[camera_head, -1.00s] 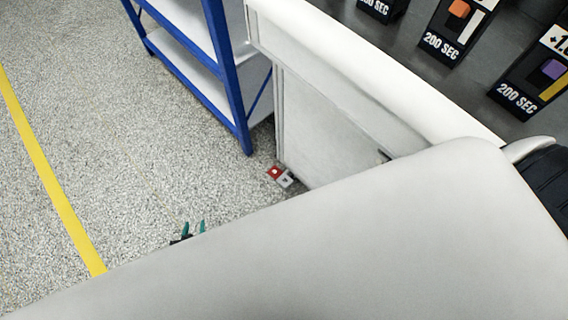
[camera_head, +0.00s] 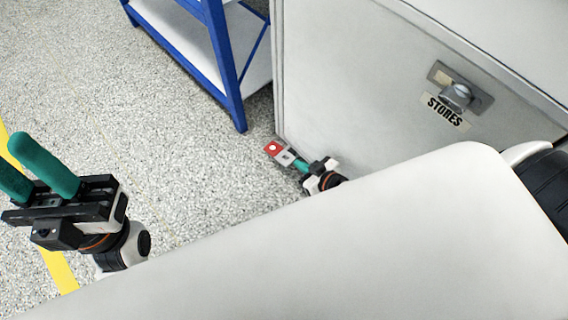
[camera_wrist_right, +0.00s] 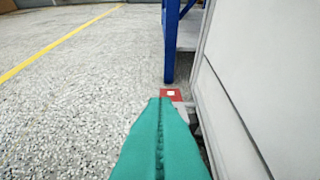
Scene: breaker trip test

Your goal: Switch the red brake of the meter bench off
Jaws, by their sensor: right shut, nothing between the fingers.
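The red brake (camera_head: 272,148) is a low red piece with a white mark, beside a grey piece, near the floor at the bench's corner. It also shows in the right wrist view (camera_wrist_right: 172,94), partly covered by the fingers. The meter bench (camera_head: 345,85) is a pale cabinet. My right gripper (camera_head: 300,165) is shut and empty. Its green tips are at the grey piece beside the red one; I cannot tell whether they touch. My left gripper (camera_head: 12,160) is at the far left, away from the brake, its green fingers apart and empty.
A blue-framed shelf (camera_head: 230,85) stands just beyond the brake. The bench front has a metal latch (camera_head: 458,95) over a STORES label (camera_head: 446,111). Open speckled floor (camera_head: 150,110) lies to the left, with a yellow line (camera_head: 60,270).

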